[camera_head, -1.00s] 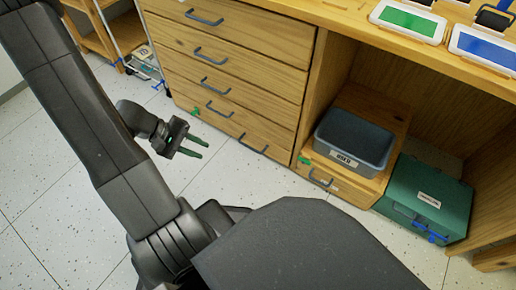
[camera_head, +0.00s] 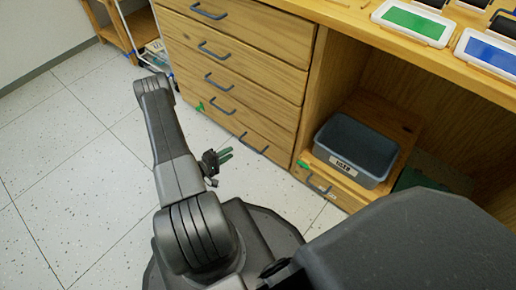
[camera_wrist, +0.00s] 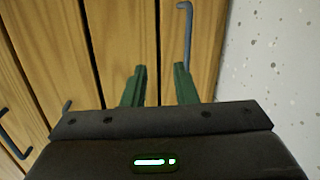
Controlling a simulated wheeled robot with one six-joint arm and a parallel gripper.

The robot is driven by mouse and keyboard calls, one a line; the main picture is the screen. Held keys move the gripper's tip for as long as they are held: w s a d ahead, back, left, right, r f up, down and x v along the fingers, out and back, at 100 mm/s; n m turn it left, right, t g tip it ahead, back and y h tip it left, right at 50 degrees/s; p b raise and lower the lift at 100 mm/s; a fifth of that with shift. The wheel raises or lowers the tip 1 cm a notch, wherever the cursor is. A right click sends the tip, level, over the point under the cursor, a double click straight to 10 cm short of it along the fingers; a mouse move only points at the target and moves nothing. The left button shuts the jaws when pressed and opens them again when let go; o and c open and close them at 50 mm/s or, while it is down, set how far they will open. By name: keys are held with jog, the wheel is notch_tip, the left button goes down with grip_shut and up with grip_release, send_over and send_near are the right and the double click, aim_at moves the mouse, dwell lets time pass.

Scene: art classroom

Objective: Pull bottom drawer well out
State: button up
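The wooden drawer unit (camera_head: 235,60) has several stacked fronts with grey-blue bar handles. The bottom drawer's handle (camera_head: 253,143) is low, close to the floor. My gripper (camera_head: 222,156) is in front of the lower drawers, to the left of that handle, with its green fingers pointing toward the fronts. In the wrist view my gripper (camera_wrist: 160,85) is open, with nothing between its fingers. A bar handle (camera_wrist: 187,35) beside the floor edge shows there, beyond the right finger, which overlaps its lower end. Contact cannot be told. The drawers appear closed.
A grey bin (camera_head: 355,148) stands on a low wooden box with its own handle (camera_head: 318,184), right of the drawers. A dark green box (camera_head: 430,180) is partly hidden by my body. White tiled floor (camera_head: 60,170) is clear at left. Framed pads (camera_head: 415,22) lie on the worktop.

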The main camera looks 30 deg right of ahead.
jog(key=t, duration=0.2)
send_near(249, 146)
jog(key=shift+y, duration=0.4)
jog(key=b+x, duration=0.5)
jog(key=x, duration=0.5)
jog(key=shift+d, duration=0.1)
grip_shut()
